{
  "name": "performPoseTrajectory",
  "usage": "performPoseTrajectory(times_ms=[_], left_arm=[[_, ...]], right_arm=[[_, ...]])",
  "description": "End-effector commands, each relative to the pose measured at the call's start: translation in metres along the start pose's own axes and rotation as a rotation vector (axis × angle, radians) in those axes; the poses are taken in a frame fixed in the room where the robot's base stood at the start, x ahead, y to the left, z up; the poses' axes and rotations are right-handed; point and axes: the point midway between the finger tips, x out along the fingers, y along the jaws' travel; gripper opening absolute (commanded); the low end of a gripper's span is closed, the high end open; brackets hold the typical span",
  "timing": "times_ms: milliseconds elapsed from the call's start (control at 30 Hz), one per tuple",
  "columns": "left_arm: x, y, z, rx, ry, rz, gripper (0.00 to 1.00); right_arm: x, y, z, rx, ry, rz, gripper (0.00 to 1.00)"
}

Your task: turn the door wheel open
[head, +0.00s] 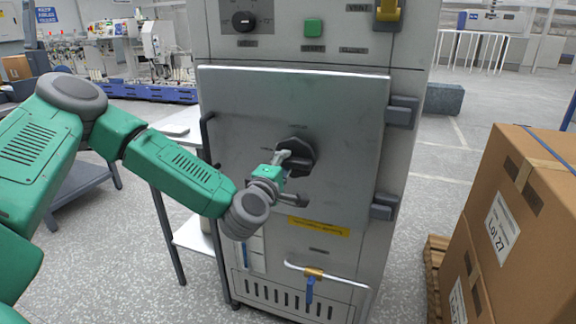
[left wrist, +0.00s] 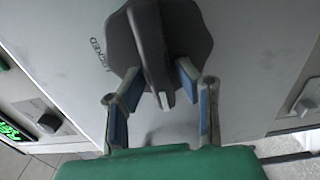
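The door wheel (head: 305,150) is a dark lobed knob on the closed grey cabinet door (head: 345,110). In the left wrist view the wheel (left wrist: 192,40) has a raised grip bar with a pale mark at its lower end. The word LOCKED stands on the door to its left. My left gripper (head: 283,157) is at the wheel. In the left wrist view its blue-padded fingers (left wrist: 162,82) stand one on each side of the bar's lower end. They look spread, and I see no clear firm contact. My right gripper is out of view.
A dark door handle (head: 290,200) sits just below the wheel. Hinges (head: 401,112) are on the door's right edge. A pipe with a blue valve lever (head: 310,290) is below. Cardboard boxes (head: 515,240) stand at the right. A side table (head: 190,235) stands left of the cabinet.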

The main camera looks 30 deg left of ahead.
Motion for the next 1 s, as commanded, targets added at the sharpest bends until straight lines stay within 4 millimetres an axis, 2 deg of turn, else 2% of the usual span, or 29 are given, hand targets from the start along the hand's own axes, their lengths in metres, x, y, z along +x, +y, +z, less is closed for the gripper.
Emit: performPoseTrajectory(times_ms=[300, 433, 567, 800, 1000], left_arm=[[-0.001, -0.001, 0.003, 0.003, -0.008, -0.003, 0.4], [-0.009, -0.001, 0.005, 0.004, -0.01, -0.004, 0.4], [-0.031, -0.001, 0.004, 0.003, -0.011, -0.005, 0.4], [-0.082, -0.003, 0.0, -0.001, -0.009, -0.007, 0.4], [-0.11, -0.003, -0.002, -0.001, -0.007, -0.005, 0.4]], right_arm=[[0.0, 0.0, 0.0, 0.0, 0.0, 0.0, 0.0], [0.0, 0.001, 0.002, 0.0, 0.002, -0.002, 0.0], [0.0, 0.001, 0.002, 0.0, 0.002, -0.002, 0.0], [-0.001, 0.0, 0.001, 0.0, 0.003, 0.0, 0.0], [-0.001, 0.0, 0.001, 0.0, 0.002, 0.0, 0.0]])
